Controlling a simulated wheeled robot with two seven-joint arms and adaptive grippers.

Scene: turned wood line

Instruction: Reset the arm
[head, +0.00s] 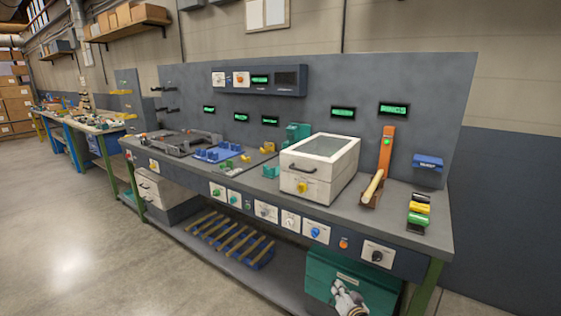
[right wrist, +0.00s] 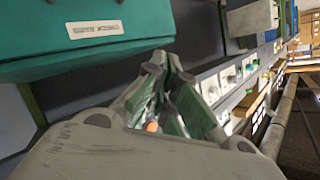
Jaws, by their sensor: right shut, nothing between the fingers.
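My right gripper (head: 347,298) shows at the bottom of the head view, in front of the green cabinet under the bench. It is shut and empty. In the right wrist view my right gripper (right wrist: 170,58) has its fingers together, close to the green cabinet (right wrist: 100,35) with its white label. The workbench (head: 400,245) stands upright ahead, with a row of knobs and switches along its front panel. My left gripper is not in view.
On the bench stand a white box with a glass lid (head: 318,165), an orange upright post (head: 386,150) and several coloured blocks (head: 418,210). A lower shelf (head: 190,250) holds slatted wooden sticks. The floor at left (head: 70,240) is clear.

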